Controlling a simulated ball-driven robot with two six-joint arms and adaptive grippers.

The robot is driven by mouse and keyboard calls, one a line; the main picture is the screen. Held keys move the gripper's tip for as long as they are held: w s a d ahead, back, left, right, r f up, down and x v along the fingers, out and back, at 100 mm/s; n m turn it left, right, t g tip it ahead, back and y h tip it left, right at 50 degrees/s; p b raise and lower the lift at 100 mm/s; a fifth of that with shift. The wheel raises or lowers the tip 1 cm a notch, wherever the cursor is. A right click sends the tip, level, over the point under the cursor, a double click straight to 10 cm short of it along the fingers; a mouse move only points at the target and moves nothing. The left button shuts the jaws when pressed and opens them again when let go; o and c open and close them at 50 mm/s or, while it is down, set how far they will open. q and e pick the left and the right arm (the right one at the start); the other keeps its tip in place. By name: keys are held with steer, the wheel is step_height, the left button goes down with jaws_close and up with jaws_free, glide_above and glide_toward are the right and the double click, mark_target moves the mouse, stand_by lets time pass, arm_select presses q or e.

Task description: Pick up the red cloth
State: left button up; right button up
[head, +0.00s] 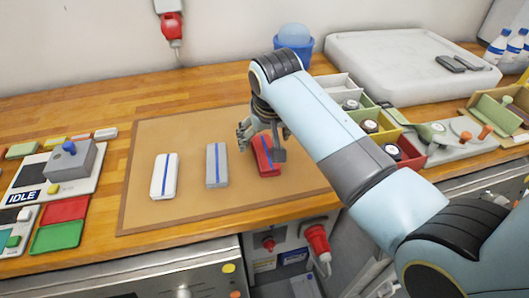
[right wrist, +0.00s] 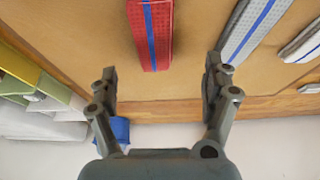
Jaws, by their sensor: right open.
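The red cloth (head: 266,157) is a folded red bundle with a blue stripe, lying at the right of a tan mat (head: 140,205). A grey cloth (head: 217,165) and a white cloth (head: 164,176), each with a blue stripe, lie to its left. My right gripper (head: 262,146) is open and empty, above the red cloth and hiding part of it. In the right wrist view, the red cloth (right wrist: 152,35) shows ahead of the open fingers (right wrist: 160,82), in line with the gap between them. My left gripper is not in view.
Yellow, green and red bins (head: 408,152) stand right of the mat, partly behind my right arm. A blue container (head: 294,41) and a pale slab (head: 395,62) stand at the back. A panel marked IDLE (head: 35,183) is at the left.

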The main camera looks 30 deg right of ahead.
mark_target(264, 151)
steer(key=x, duration=0.6)
steer(key=shift+s+d+f, duration=0.1)
steer(key=shift+d+f, duration=0.2)
steer(key=shift+c, duration=0.4)
steer(key=c, duration=1.2)
